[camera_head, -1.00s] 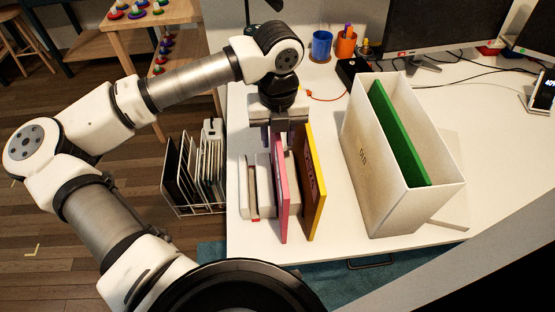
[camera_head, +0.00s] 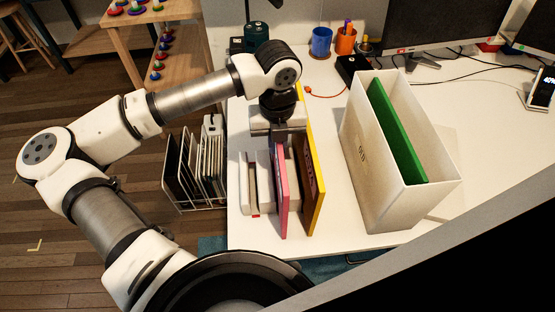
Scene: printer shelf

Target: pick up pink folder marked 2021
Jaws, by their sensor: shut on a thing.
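The pink folder (camera_head: 281,190) stands upright on the white desk, with its narrow edge toward me. No 2021 mark can be read on it from here. My gripper (camera_head: 278,140) is over the folder's far upper part and is shut on it; the fingertips are partly hidden by the wrist and the folder. A yellow folder (camera_head: 313,180) with dark lettering stands upright just to the right of the pink one.
White books or folders (camera_head: 254,185) stand just left of the pink folder. A white box marked OLD (camera_head: 370,175) holds a green folder (camera_head: 398,130) at the right. A wire rack (camera_head: 190,170) stands left of the desk. Monitors and cups are behind.

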